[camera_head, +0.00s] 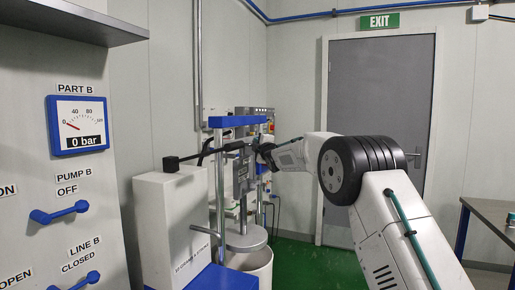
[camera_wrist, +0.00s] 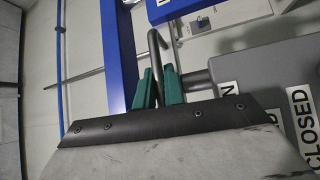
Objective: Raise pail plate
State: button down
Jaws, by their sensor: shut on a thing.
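The pail plate (camera_head: 246,238) is a grey disc on a vertical rod inside a blue-topped frame (camera_head: 236,121) in the head view. It sits at the mouth of a white pail (camera_head: 252,264); whether it touches the rim I cannot tell. My gripper (camera_head: 266,151) is at the frame's upper right side, well above the plate. In the wrist view my gripper's green fingers (camera_wrist: 158,88) are shut on a thin dark bent lever (camera_wrist: 154,45). The lever's lower part is hidden between the fingers. A grey box with partly hidden labels, one reading CLOSED (camera_wrist: 303,115), is beside it.
A white cabinet (camera_head: 170,222) stands left of the frame. A panel with a PART B gauge (camera_head: 79,124) reading 0 bar and blue handles (camera_head: 60,212) is at the far left. A grey door (camera_head: 380,88) is behind my arm. A table (camera_head: 490,214) stands at the right.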

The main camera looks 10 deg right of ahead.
jog(key=shift+r, duration=0.1)
jog(key=c, duration=1.5)
grip_release()
jog(key=shift+s, duration=0.1)
jog(key=v, duration=0.7)
jog(key=shift+s, duration=0.4)
jog(key=shift+d, duration=0.1)
